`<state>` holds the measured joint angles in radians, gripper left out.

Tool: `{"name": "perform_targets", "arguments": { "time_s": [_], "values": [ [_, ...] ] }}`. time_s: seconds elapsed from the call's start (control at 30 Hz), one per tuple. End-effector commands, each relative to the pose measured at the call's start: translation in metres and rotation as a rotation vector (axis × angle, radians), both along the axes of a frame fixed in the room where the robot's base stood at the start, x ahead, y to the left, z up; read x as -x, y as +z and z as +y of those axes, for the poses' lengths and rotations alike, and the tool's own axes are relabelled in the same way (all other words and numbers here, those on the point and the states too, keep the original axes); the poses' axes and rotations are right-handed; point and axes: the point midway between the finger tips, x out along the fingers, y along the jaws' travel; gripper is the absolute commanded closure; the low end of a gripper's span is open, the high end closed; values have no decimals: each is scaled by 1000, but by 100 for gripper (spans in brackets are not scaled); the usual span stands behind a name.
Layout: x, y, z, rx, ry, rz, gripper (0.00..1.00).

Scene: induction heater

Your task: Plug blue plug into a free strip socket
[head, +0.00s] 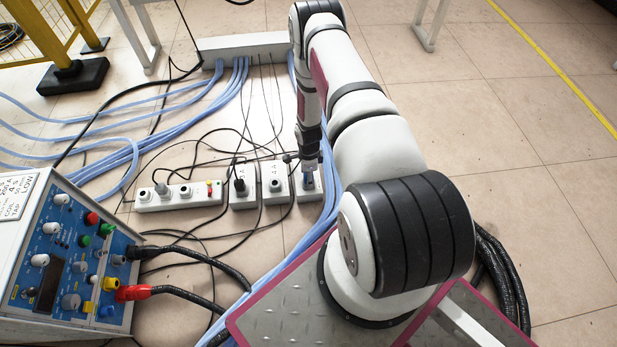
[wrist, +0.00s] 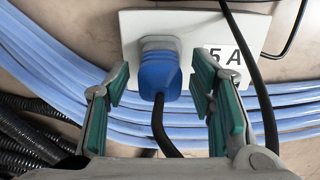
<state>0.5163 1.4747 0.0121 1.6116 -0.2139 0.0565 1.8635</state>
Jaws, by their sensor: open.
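The blue plug (wrist: 160,75) sits upright at the white socket block labelled "5 A" (wrist: 190,25). Its grey base meets the block's face, and its dark cable runs back between my fingers. How deep its pins sit is hidden. In the head view the blue plug (head: 308,180) shows as a small blue patch on the rightmost white block (head: 309,195). My gripper (wrist: 165,85) is open, with one green-padded finger on each side of the plug and a gap visible on both sides. In the head view my gripper (head: 308,158) is just above that block.
Two more white blocks (head: 243,198) (head: 275,196) and a longer strip (head: 180,206) with plugs stand to the left. Blue hoses (wrist: 60,70) and black cables pass around and under the blocks. A blue control box (head: 75,255) stands front left. The floor at right is mostly clear.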

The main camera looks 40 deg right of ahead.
Motion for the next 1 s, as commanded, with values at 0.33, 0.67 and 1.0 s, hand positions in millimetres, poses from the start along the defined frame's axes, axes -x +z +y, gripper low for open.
{"name": "perform_targets", "arguments": {
  "time_s": [0.33, 0.67, 1.0],
  "values": [
    [0, 0, 0, 0, 0, 0, 66],
    [0, 0, 0, 0, 0, 0, 100],
    [0, 11, 0, 0, 1, 0, 100]
  ]
}}
